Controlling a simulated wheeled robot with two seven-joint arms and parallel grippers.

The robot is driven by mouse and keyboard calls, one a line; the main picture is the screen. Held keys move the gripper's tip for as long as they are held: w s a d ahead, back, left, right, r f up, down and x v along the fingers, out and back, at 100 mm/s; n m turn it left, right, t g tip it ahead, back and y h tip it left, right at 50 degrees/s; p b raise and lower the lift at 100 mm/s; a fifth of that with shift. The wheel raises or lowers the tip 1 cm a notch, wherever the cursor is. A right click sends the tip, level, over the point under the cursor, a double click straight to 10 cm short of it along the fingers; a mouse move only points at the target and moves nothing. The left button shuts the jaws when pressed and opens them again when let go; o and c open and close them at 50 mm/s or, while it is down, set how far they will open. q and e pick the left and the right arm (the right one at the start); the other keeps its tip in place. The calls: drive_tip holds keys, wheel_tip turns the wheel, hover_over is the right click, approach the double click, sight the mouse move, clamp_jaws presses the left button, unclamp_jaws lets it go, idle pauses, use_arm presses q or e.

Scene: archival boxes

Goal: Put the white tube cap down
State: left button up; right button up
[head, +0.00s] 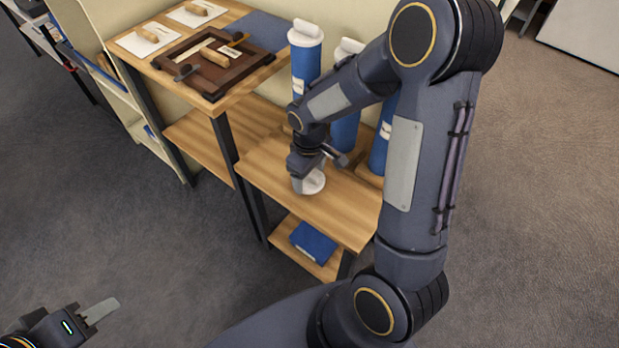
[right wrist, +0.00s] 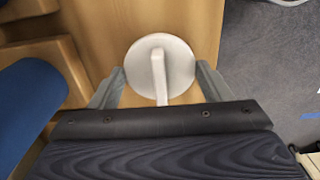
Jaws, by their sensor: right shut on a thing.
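The white tube cap (head: 313,182) is a round disc with a raised bar across it, and it also shows in the right wrist view (right wrist: 178,62). My right gripper (head: 318,166) is shut on the cap, with one finger on each side of it in the right wrist view (right wrist: 160,86). The cap is over the front part of the wooden shelf (head: 345,210), on it or just above it; I cannot tell which. My left gripper (head: 88,318) is at the bottom left of the head view, far from the shelf; only one finger shows clearly.
Blue tubes stand behind the cap: one with a white cap (head: 305,62), another partly hidden by my right arm (head: 345,132), and a third (head: 381,145) at right. A dark wooden tray (head: 252,64) is on the higher top. A blue box (head: 313,243) lies below. Bare shelf surrounds the cap.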

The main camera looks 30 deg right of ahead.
drive_tip(key=shift+f, duration=0.9)
drive_tip(key=shift+f, duration=0.1)
drive_tip(key=o, duration=0.9)
drive_tip(key=shift+o, duration=0.2)
